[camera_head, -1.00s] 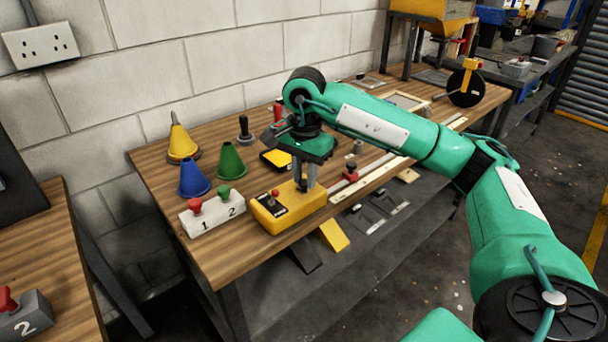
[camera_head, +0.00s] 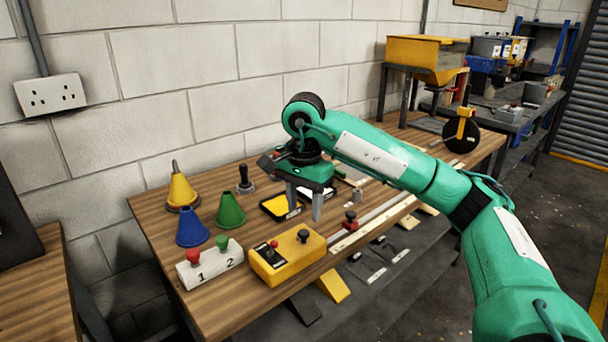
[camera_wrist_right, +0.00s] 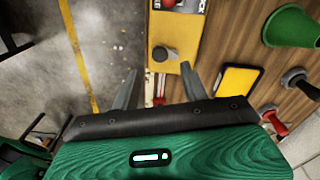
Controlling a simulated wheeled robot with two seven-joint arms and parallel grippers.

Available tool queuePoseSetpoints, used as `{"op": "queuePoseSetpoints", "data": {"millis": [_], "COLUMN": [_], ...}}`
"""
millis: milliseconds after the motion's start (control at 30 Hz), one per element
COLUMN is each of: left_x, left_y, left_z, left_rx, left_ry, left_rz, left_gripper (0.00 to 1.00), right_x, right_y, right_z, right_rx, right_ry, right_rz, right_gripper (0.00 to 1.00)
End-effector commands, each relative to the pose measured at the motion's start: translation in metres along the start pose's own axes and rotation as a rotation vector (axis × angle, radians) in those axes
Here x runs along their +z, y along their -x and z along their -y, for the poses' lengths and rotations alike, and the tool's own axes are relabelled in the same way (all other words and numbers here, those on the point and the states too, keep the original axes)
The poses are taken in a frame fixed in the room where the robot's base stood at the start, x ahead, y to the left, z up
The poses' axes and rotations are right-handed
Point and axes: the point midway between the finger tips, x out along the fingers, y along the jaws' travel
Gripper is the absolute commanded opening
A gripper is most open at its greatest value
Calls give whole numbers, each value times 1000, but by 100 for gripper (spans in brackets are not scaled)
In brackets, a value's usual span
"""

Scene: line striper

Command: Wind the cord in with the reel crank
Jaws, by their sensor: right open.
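A black wheel-shaped reel (camera_head: 462,137) with a yellow bracket (camera_head: 466,115) stands toward the far right end of the wooden workbench. Its crank and cord are too small to make out. My right gripper (camera_head: 304,204) is open and empty above the bench, just behind and above a yellow control box (camera_head: 287,260) with a dark knob (camera_head: 303,236). The wrist view shows the open fingers (camera_wrist_right: 160,88) apart, with the yellow box (camera_wrist_right: 176,22) and its knob (camera_wrist_right: 164,54) beyond them. The reel is well away from the gripper. My left gripper is out of view.
Blue (camera_head: 192,228), green (camera_head: 230,211) and yellow (camera_head: 182,192) cones stand at the left. A white two-button block (camera_head: 210,265) sits at the front edge. A long rail (camera_head: 372,220) runs along the bench. A yellow hopper (camera_head: 427,58) stands at the back.

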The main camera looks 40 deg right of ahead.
Motion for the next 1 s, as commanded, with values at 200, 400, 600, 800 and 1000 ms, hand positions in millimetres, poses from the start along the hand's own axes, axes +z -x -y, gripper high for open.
{"op": "queuePoseSetpoints", "data": {"millis": [200, 400, 600, 800, 1000], "left_x": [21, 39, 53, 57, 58], "left_y": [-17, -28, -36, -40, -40], "left_z": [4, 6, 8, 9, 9], "left_rx": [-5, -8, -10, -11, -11], "left_ry": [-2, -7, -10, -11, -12], "left_rz": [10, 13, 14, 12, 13], "left_gripper": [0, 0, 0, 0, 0], "right_x": [0, 0, 0, 0, 0], "right_y": [37, 63, 81, 86, 86], "right_z": [0, 0, 0, 0, 0], "right_rx": [-4, -3, -2, -1, 0], "right_ry": [0, 0, 1, 0, 0], "right_rz": [-2, -1, -1, -1, 0], "right_gripper": [45, 45, 45, 45, 45]}}
